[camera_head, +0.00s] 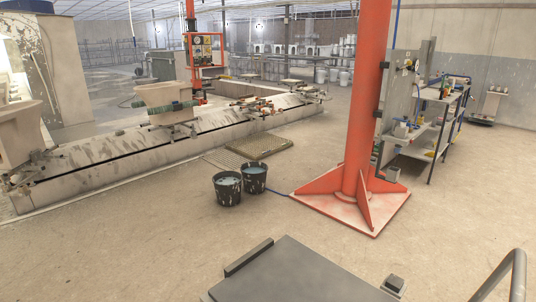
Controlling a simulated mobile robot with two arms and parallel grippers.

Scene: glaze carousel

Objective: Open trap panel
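I cannot surely pick out the trap panel. A flat, brownish grate-like panel (259,146) lies on the floor beside the long low carousel trough (150,146); whether it is the trap panel I cannot tell. Neither of my grippers shows in the head view.
Two dark buckets (228,190) (254,180) stand on the floor in front of the grate. An orange column (368,100) on a wide finned base (352,207) stands right of them. A shelf cart (432,125) stands behind the column. The floor at left front is clear.

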